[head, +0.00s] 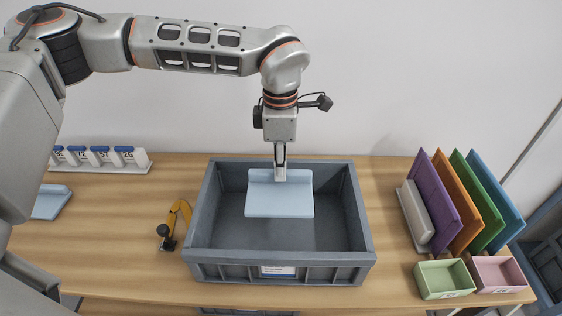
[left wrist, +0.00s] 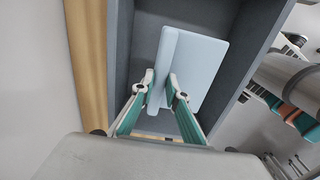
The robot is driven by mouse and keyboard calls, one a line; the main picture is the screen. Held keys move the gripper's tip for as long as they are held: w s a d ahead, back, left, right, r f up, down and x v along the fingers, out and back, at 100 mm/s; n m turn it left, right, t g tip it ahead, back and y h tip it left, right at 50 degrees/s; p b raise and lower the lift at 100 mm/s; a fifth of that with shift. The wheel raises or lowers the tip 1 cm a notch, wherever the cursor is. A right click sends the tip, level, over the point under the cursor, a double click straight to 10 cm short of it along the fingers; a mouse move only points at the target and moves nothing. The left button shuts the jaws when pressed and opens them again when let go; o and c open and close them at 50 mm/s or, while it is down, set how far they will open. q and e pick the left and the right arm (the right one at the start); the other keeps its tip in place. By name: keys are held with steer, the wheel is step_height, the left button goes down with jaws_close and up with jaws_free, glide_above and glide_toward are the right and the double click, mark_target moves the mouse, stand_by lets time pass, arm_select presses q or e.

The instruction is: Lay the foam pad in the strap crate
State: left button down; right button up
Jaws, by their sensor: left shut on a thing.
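The foam pad (head: 279,200) is a light blue slab with a raised ridge along its back edge. My left gripper (head: 280,178) is shut on that ridge and holds the pad over the grey strap crate (head: 280,257). In the left wrist view the pad (left wrist: 205,72) sits between the fingers of my left gripper (left wrist: 160,92), with the crate wall (left wrist: 240,55) beside it. The pad appears within the crate's opening; I cannot tell whether it touches the floor. My right gripper is not in view.
A yellow jointed arm-like item (head: 178,222) stands left of the crate. Another light blue piece (head: 52,202) lies at the far left, near a rack of numbered blue-topped items (head: 100,160). Coloured upright panels (head: 462,203) and green (head: 446,280) and pink (head: 497,273) bins stand right.

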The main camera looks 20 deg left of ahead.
mark_target(280, 186)
arm_select(q)
step_height(280, 186, down, 2)
steer(key=shift+f+b, duration=0.1)
steer(key=shift+b, duration=0.4)
steer(key=shift+f+b, duration=0.5)
steer(key=shift+f, duration=0.6)
step_height(280, 186, down, 2)
steer(key=shift+f+b, duration=0.1)
steer(key=shift+b, duration=0.85)
steer(key=shift+f, duration=1)
steer(key=shift+f+b, duration=0.65)
steer(key=shift+f, duration=1.2)
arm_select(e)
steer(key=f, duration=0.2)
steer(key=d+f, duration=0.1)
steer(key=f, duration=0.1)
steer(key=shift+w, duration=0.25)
arm_select(q)
steer(key=shift+f, duration=0.6)
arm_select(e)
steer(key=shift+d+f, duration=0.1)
